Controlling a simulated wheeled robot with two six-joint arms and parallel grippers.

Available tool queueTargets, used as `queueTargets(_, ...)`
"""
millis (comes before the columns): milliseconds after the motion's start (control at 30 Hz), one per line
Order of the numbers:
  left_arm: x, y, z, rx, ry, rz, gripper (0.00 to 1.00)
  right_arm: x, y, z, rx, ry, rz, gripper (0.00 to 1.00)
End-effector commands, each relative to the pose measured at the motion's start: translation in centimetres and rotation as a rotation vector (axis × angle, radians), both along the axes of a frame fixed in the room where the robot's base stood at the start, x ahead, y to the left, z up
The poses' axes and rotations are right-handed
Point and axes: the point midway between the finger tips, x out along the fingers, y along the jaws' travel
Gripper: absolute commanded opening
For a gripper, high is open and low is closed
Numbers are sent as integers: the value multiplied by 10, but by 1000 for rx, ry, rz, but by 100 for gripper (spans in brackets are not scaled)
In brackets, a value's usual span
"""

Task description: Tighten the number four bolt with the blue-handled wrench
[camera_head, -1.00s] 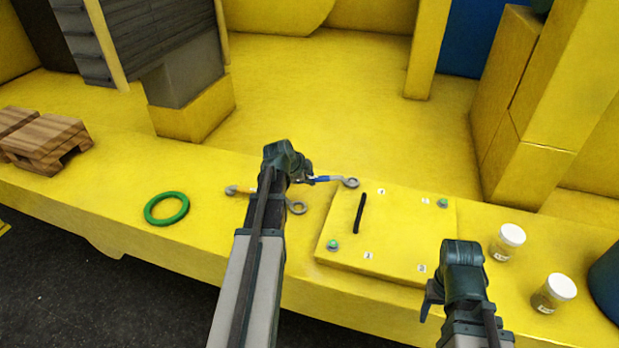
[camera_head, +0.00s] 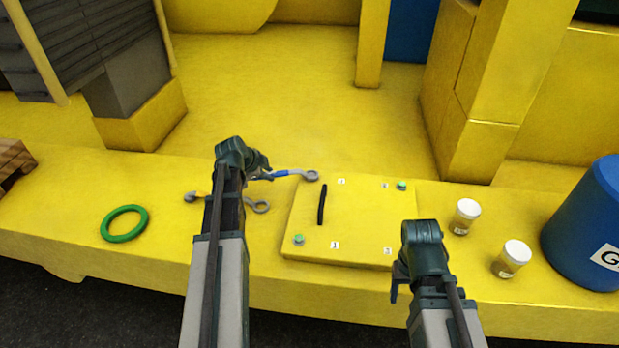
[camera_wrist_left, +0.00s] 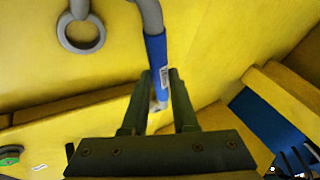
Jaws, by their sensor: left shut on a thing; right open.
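The blue-handled wrench (camera_head: 285,173) is in my left gripper (camera_head: 262,172), its ring end (camera_head: 312,176) at the panel's far left corner. In the left wrist view my left gripper (camera_wrist_left: 160,95) is shut on the blue handle (camera_wrist_left: 156,55). The yellow panel (camera_head: 360,220) carries a black bar (camera_head: 322,205) and small number labels, too small to read surely. One green bolt (camera_head: 402,185) is at its far right, another green bolt (camera_head: 299,240) at its near left. My right gripper (camera_head: 397,284) is open and empty by the panel's near right corner.
A yellow-handled wrench (camera_head: 261,207) lies partly hidden behind my left arm. A green ring (camera_head: 124,223) lies farther left. Two white-lidded jars (camera_head: 467,216) (camera_head: 513,259) and a blue barrel (camera_head: 590,225) stand right of the panel. The ledge's front edge drops to dark floor.

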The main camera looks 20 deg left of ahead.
Motion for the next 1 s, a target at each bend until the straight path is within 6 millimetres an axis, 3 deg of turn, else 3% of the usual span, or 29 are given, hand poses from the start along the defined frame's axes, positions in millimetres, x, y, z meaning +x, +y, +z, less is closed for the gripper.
queueTargets(1000, 7, 5, 0, 0, 0, -64, 0, 0, 0, 0, 0, 0, 0, 60)
